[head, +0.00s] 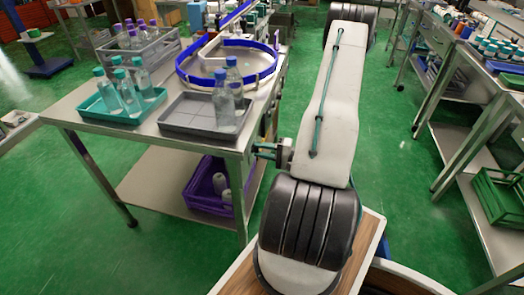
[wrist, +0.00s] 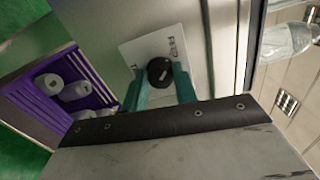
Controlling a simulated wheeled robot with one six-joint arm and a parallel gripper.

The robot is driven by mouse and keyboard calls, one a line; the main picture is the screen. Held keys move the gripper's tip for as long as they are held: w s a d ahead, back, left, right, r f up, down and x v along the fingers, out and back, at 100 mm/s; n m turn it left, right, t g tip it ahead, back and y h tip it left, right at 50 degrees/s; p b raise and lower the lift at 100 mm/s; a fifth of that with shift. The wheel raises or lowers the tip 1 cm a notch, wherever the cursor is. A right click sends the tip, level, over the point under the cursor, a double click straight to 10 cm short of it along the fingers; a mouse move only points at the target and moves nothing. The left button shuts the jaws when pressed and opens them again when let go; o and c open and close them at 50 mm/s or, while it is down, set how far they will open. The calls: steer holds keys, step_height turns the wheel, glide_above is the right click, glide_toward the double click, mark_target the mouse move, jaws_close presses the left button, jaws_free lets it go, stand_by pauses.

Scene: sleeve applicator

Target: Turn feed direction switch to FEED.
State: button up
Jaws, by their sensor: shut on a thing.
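The feed direction switch is a round black knob (wrist: 160,70) on a white label plate (wrist: 138,50) in the wrist view. The plate is on a grey panel and has small dark print to the right of the knob, too small to read surely. A pale mark shows on the knob's face; I cannot tell which word it points at. My gripper (wrist: 161,80) has its two teal fingers on either side of the knob, shut on it. In the head view my gripper (head: 257,150) reaches left to the table's side, and the switch is hidden there.
The steel table (head: 75,105) carries a teal tray (head: 97,106) and a grey tray (head: 185,128) with bottles, and a blue-railed ring (head: 185,80). A purple crate (head: 194,205) with white rolls stands on its lower shelf.

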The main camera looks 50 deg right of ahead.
steer(key=o, duration=1)
steer(key=shift+c, duration=0.2)
steer(key=shift+s, duration=0.1)
steer(key=v, duration=0.7)
steer(key=shift+s+d, duration=0.15)
steer(key=shift+s, duration=0.2)
